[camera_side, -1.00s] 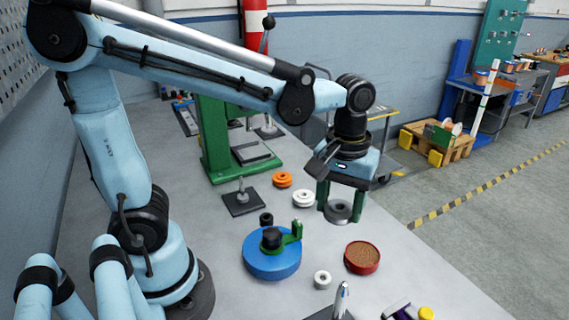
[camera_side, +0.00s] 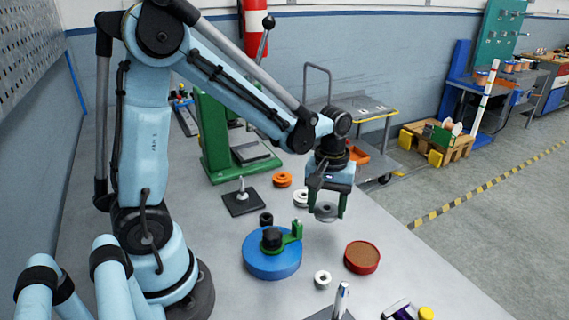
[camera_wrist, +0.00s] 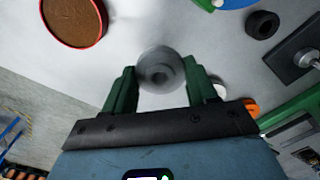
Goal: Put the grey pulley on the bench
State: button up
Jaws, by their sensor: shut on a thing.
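The grey pulley (camera_side: 326,212) is between the green fingers of my gripper (camera_side: 326,208), which is shut on it. In the side view the pulley is above the grey bench (camera_side: 215,222), with the bench top showing below it. The wrist view also shows the grey pulley (camera_wrist: 160,70) held between the fingertips of my gripper (camera_wrist: 163,85), somewhat blurred. Whether it touches the bench is hard to tell, but it looks raised.
The blue round base (camera_side: 272,262) with a green arm stands left of the gripper. A red-rimmed brown dish (camera_side: 362,257) is to the right. A white pulley (camera_side: 301,199), an orange pulley (camera_side: 283,179) and a small white ring (camera_side: 322,279) are nearby. Bench between them is clear.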

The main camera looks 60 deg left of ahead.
aim_at(324, 230)
jog(key=shift+a+f, duration=0.15)
jog(key=shift+f, duration=1.95)
jog(key=shift+f, duration=0.1)
jog(key=o, duration=1.1)
jog(key=shift+c, duration=0.2)
jog(key=shift+m+t, duration=0.4)
jog(key=shift+m, duration=0.1)
jog(key=r, duration=0.8)
jog(key=s+r, duration=0.1)
jog(key=r, duration=0.4)
jog(key=shift+d, duration=0.25)
jog(key=shift+s+d+r+m+t, duration=0.1)
jog(key=shift+s+d+m+t, duration=0.3)
jog(key=shift+s+m+t, duration=0.75)
jog(key=shift+s+d+r+m+t, duration=0.1)
jog(key=shift+s+d+m+t, duration=0.4)
jog(key=shift+m+t, duration=0.75)
jog(key=shift+s+d+m+t, duration=0.35)
jog(key=shift+s+m+t, duration=0.5)
jog(key=shift+m, duration=0.75)
